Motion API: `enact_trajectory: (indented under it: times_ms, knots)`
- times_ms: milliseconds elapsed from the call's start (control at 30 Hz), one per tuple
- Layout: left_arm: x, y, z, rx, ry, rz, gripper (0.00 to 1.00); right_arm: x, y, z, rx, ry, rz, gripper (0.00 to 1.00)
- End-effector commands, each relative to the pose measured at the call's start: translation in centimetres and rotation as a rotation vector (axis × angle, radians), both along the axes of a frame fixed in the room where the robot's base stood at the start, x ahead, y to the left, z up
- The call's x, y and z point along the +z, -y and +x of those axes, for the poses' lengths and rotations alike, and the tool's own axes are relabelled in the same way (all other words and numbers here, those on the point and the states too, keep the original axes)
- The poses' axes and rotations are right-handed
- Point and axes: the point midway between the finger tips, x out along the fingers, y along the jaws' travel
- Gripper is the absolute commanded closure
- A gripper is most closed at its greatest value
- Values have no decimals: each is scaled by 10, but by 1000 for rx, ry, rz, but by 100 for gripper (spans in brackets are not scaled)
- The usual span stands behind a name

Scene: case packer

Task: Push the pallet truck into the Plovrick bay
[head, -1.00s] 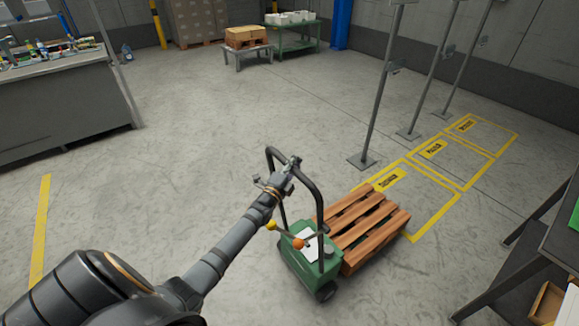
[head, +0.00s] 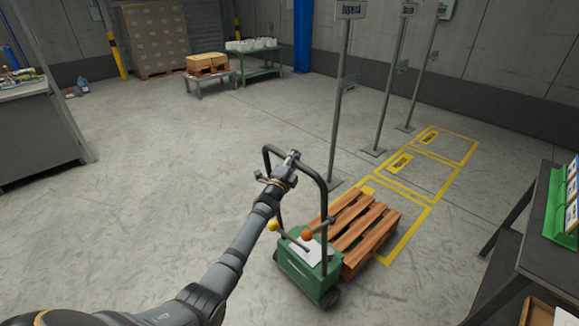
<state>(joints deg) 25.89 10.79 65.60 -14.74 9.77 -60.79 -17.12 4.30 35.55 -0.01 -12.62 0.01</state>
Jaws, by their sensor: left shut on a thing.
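The green pallet truck (head: 298,268) stands in the lower middle of the head view, with a wooden pallet (head: 362,228) on its far side. My left gripper (head: 287,165) is shut on the truck's dark hoop handle (head: 318,179) near its top. Three yellow-outlined floor bays run away to the upper right: a near bay (head: 398,244), a middle bay (head: 452,189) and a far bay (head: 472,152). The pallet covers part of the near bay and most of its label. The bay labels are too small to read. My right gripper is out of view.
Three sign posts (head: 341,100) stand along the left side of the bays. A dark table (head: 530,240) with a green rack is at the right. A grey workbench (head: 40,130) is at the left. The floor left of the truck is clear.

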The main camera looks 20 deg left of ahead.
Motion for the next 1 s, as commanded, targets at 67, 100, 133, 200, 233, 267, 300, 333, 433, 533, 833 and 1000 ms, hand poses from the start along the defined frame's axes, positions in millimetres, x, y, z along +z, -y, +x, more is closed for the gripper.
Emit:
enact_trajectory:
  times_ms: [67, 100, 133, 200, 233, 267, 300, 333, 433, 533, 833, 1000]
  knots:
    - [-15, 2, 2, 2, -23, -5, 100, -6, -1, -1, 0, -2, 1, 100]
    - [-14, 2, 3, 3, -23, -4, 100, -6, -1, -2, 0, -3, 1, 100]
    - [-14, 3, 4, 3, -23, -4, 100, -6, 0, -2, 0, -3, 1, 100]
    - [-13, 3, 5, 3, -22, -3, 100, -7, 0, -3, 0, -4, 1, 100]
    - [-13, 3, 5, 3, -22, -3, 100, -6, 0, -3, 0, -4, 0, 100]
    - [-12, 3, 6, 3, -22, -3, 100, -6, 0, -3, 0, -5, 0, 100]
    - [-12, 3, 6, 3, -22, -3, 100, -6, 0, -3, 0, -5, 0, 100]
    - [-12, 3, 6, 3, -22, -3, 100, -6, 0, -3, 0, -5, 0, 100]
    - [-12, 3, 6, 3, -22, -4, 100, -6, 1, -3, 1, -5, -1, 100]
    - [-12, 3, 6, 3, -21, -4, 87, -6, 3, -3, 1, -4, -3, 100]
    - [-7, 3, 6, 2, -13, -2, 53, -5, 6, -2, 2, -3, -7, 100]
    - [-5, 2, 6, 2, -10, -1, 53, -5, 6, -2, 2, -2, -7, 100]
